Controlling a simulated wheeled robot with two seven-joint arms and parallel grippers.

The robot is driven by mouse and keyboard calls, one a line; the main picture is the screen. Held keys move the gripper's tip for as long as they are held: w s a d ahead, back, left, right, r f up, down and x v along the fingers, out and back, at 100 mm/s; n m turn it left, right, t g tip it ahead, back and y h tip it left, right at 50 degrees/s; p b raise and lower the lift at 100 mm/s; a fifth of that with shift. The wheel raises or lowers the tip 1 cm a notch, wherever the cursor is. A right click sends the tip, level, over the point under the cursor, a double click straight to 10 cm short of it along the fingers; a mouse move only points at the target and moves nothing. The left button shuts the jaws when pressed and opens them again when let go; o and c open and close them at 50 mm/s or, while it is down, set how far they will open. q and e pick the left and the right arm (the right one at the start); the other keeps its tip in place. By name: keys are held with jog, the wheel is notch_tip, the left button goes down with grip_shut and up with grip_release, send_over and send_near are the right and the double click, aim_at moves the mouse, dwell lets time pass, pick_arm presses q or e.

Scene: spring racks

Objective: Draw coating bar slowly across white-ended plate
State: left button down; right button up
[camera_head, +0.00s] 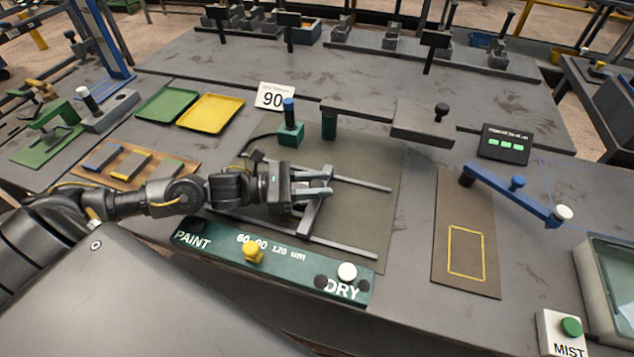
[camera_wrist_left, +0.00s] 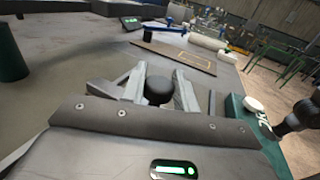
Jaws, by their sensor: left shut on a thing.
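My left gripper (camera_head: 322,185) is shut on the black knob (camera_wrist_left: 158,90) of the coating bar (camera_head: 314,214). The grey bar lies across two parallel rails (camera_head: 345,249) on a dark mat. In the left wrist view the gripper's pale fingers (camera_wrist_left: 160,88) stand on either side of the knob. My gripper and arm hide part of the bar and the bed left of it. I cannot make out a white-ended plate. My right gripper cannot be identified.
A green panel (camera_head: 222,246) marked PAINT and DRY, with yellow and white knobs, runs along the front of the rails. A blue bar (camera_head: 510,193) is at right. The rails right of the bar look clear.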

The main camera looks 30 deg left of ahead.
pick_arm(q)
jog(key=shift+f, duration=0.1)
jog(key=c, duration=1.2)
grip_release()
jog(key=shift+o, duration=0.5)
jog(key=shift+a, duration=0.1)
